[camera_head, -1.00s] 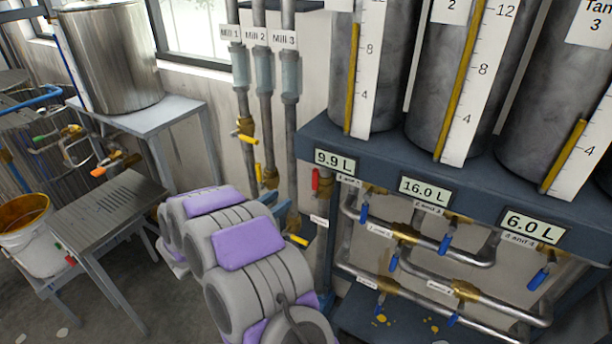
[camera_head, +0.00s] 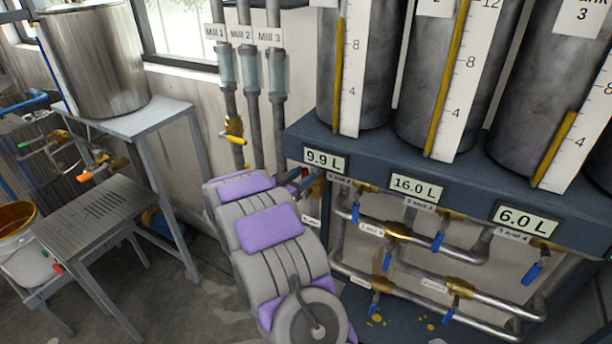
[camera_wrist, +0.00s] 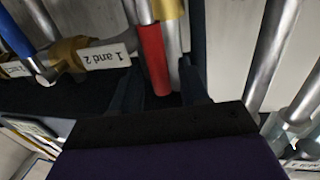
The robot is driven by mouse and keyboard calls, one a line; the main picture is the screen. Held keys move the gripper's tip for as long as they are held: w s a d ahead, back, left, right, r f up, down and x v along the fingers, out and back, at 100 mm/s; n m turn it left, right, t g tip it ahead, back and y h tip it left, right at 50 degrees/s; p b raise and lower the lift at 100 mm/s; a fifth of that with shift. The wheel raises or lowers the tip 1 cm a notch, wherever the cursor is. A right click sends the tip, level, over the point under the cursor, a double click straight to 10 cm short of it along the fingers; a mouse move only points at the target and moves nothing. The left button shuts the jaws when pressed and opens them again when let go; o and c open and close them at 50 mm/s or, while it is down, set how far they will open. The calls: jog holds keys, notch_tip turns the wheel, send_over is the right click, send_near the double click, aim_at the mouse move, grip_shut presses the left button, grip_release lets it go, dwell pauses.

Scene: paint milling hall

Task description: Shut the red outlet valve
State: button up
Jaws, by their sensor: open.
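The fingers are open, one on each side of the handle. I cannot tell whether either touches it. The brass valve body (camera_wrist: 171,8) shows at the top edge. In the head view only a small red part of the handle (camera_head: 304,172) shows, left of the tank bench, below the 9.9 L display (camera_head: 325,161). My arm hides much of that spot.
Blue-handled valves and pipes (camera_head: 398,230) fill the space under the tank bench (camera_head: 440,176). The label "1 and 2" (camera_wrist: 103,58) is close beside my gripper. Mill pipes (camera_head: 252,90) rise behind my arm. A yellow handle (camera_head: 233,138) sits on one.

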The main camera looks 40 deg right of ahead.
jog(key=shift+w+d, duration=0.15)
jog(key=shift+d, duration=0.35)
jog(key=shift+d, duration=0.2)
jog(key=c, duration=0.4)
grip_shut()
